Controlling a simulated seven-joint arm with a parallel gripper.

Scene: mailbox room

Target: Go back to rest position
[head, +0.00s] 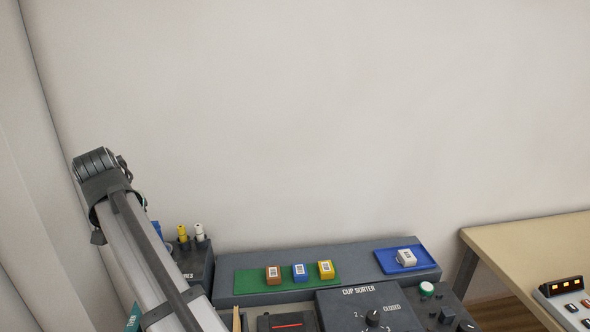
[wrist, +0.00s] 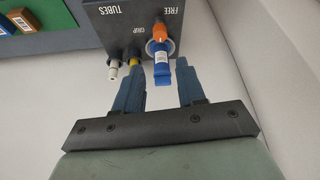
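My gripper (wrist: 158,75) shows in the wrist view with its two blue-grey fingers apart and nothing touching them. A blue tube (wrist: 162,72) with an orange part at its top end is in the gap between the fingers, by the "FREE" label of the dark tubes box (wrist: 128,30). Clear gaps show on both sides of the tube. In the head view my arm rises at the left, and my gripper is hidden behind it. A bit of blue (head: 157,228) shows beside the arm there.
Yellow (head: 182,233) and white (head: 199,232) pieces stand on the tubes box. A green mat (head: 250,283) holds small brown, blue and yellow boxes. A blue tray (head: 390,262) holds a white box. The cup sorter (head: 350,305) is in front. A wooden table (head: 530,235) stands right.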

